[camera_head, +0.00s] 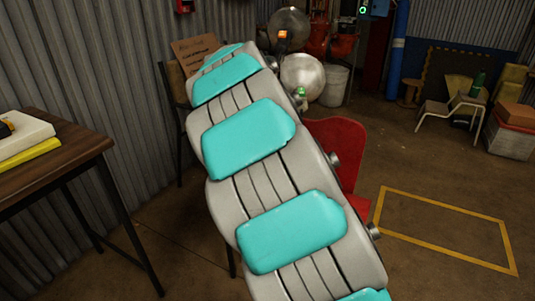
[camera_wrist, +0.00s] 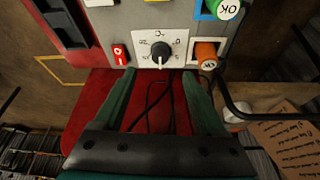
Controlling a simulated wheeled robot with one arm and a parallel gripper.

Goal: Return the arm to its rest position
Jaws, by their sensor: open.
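My arm, grey with turquoise pads, stretches across the head view from the bottom right to the top middle, away from my body. My gripper (camera_wrist: 158,74) shows in the wrist view. Its two dark green fingers are apart with nothing held between them; dark cables show beyond the gap. I cannot tell whether the fingertips touch the panel. The gripper is not discernible in the head view.
A red surface (camera_head: 344,150) stands right beside my arm. A wooden table (camera_head: 60,150) with books is at left. A cardboard sign (camera_head: 194,50) and a white bucket (camera_head: 335,85) are behind. Floor inside a yellow outline (camera_head: 445,230) at right is clear.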

